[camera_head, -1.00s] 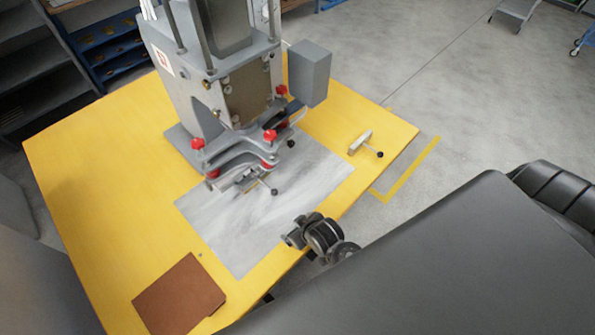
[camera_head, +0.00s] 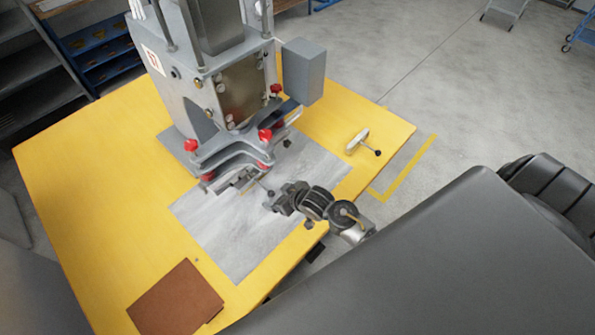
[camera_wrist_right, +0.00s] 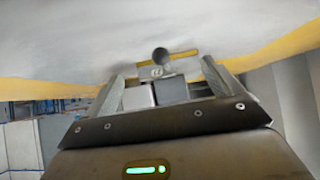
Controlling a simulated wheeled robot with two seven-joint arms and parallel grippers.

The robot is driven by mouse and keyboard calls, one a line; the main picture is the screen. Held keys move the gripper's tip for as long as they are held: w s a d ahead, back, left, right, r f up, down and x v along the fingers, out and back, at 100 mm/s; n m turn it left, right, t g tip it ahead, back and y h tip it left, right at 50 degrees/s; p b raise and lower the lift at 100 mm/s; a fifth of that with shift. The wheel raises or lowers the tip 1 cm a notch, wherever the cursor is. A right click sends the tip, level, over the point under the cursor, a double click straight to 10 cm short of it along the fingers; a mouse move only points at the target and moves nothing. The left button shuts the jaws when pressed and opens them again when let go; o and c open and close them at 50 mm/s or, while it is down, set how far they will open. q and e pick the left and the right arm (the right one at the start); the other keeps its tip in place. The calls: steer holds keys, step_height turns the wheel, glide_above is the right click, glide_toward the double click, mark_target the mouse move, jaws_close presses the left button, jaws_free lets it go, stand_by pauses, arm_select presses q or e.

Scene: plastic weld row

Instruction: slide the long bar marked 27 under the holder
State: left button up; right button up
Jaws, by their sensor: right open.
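A grey bar (camera_head: 234,184) with a thin handle ending in a black ball (camera_head: 270,194) lies on the grey mat at the front of the press's red-knobbed holder (camera_head: 232,150). Its far end is hidden by the holder. A shorter light block (camera_head: 358,141) with a similar black-ball handle lies apart on the right of the table. I cannot read a 27 on either. My right gripper (camera_head: 273,204) is open beside the ball of the first bar, apart from it as far as I can see. In the right wrist view the ball (camera_wrist_right: 160,55) shows beyond the open fingers (camera_wrist_right: 162,88). My left gripper is out of view.
The tall grey press (camera_head: 215,60) stands at the back of the yellow table (camera_head: 90,170), with a grey box (camera_head: 305,72) at its side. A brown folder (camera_head: 175,300) lies at the front left. The grey mat (camera_head: 225,240) is clear in front.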

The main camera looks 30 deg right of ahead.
mark_target(273, 193)
steer(key=b+x, duration=0.3)
steer(key=x, duration=0.2)
steer(key=shift+f, duration=0.15)
steer(key=shift+b+x, duration=0.65)
steer(key=shift+x, duration=0.2)
steer(key=shift+w, duration=0.1)
steer(key=shift+c, duration=0.4)
steer(key=c, duration=1.7)
steer(key=shift+w+d, duration=0.2)
steer(key=shift+w, duration=0.8)
steer(key=o, duration=1.8)
